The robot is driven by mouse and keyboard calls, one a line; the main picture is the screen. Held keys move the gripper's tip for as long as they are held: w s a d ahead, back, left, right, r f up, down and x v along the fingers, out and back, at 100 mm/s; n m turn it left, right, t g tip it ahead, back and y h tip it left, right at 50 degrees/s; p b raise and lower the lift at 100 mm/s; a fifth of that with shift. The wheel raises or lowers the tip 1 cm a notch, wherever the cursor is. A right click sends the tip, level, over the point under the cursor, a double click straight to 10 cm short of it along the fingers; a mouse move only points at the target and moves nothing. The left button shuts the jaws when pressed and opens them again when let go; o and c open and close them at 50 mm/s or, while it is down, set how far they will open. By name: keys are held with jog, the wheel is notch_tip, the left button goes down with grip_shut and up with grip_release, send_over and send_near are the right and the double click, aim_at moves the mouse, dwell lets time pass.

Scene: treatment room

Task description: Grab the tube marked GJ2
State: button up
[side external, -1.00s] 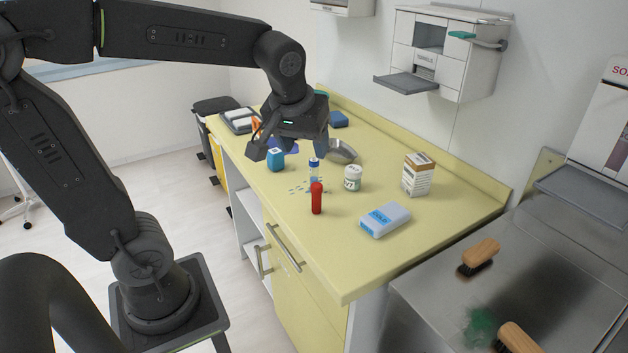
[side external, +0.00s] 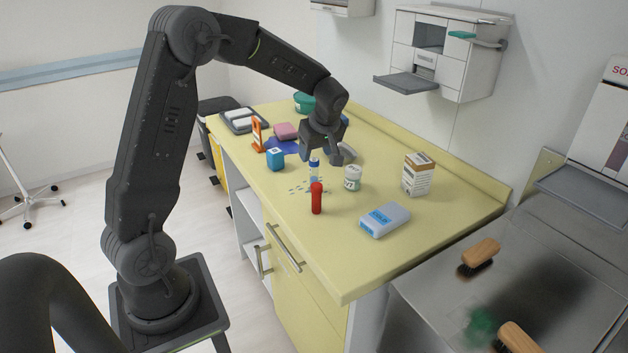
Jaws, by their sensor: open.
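A small tube with a blue cap and a pale label (side external: 314,171) stands upright on the yellow counter. A red tube-like item (side external: 317,199) stands upright nearer the front. I cannot read GJ2 on either of them. My gripper (side external: 320,158) points down over the counter, with its fingers apart and nothing visible between them. It is at or just behind the top of the blue-capped tube. From this side view I cannot tell whether the tube is between the fingers or in front of them.
A white jar (side external: 352,178), a brown-and-white carton (side external: 418,175) and a blue-white pack (side external: 384,220) stand to the right. A blue box (side external: 275,159) and an orange item (side external: 257,134) are to the left.

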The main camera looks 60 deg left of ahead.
aim_at(315, 160)
jog(key=shift+x, duration=3.45)
jog(key=shift+w+d, duration=0.15)
jog(key=shift+c, duration=0.3)
jog(key=c, duration=0.9)
jog(key=shift+c, duration=0.2)
